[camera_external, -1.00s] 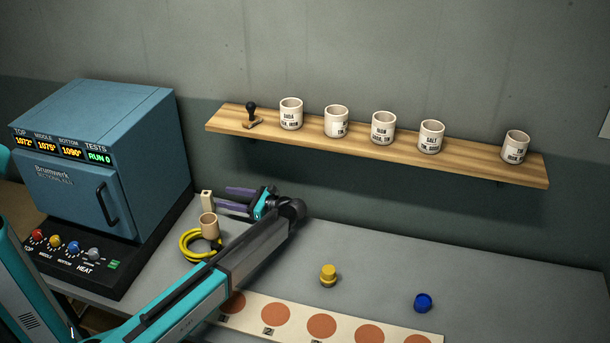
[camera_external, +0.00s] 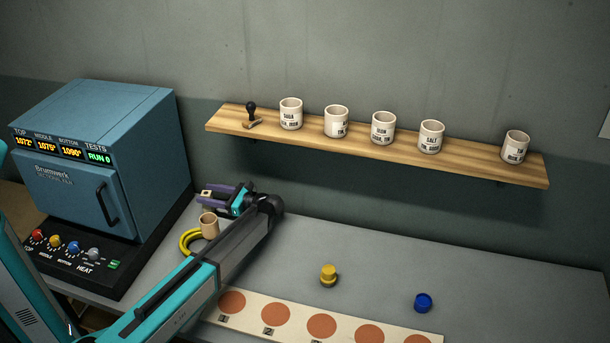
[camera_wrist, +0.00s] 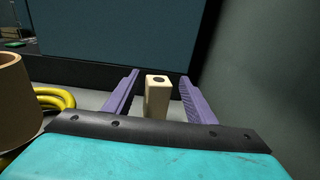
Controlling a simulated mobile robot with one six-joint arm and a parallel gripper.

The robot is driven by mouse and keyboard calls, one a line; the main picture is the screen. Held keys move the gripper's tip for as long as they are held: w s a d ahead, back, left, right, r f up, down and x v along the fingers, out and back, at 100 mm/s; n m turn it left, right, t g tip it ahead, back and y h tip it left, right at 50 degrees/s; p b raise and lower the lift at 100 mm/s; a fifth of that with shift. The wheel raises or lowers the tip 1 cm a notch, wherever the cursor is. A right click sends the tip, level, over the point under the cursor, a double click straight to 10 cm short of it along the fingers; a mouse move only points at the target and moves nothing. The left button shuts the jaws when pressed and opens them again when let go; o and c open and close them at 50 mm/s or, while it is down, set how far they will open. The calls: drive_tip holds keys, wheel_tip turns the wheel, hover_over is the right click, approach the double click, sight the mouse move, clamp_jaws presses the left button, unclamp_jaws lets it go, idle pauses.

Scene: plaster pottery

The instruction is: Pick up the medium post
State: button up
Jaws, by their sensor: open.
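My gripper (camera_wrist: 160,76) is open, with one purple finger on each side of the post and a visible gap to both. In the external view, my gripper (camera_external: 208,190) reaches left toward the kiln, its fingers around the post and partly hiding it. The post's foot is hidden by my gripper body in the wrist view.
A tan cylinder (camera_external: 209,226) and yellow coiled rings (camera_external: 187,243) sit close by my gripper. The blue kiln (camera_external: 75,190) stands just beyond the post. A yellow piece (camera_external: 328,274) and blue piece (camera_external: 423,302) lie right. A shelf (camera_external: 465,158) holds several cups.

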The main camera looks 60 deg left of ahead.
drive_tip(key=p+x, duration=0.1)
drive_tip(key=x, duration=0.3)
drive_tip(key=shift+s+r+p, duration=0.15)
drive_tip(key=shift+p, duration=0.2)
drive_tip(key=shift+s+a, duration=0.35)
drive_tip(key=shift+a, duration=0.05)
clamp_jaws()
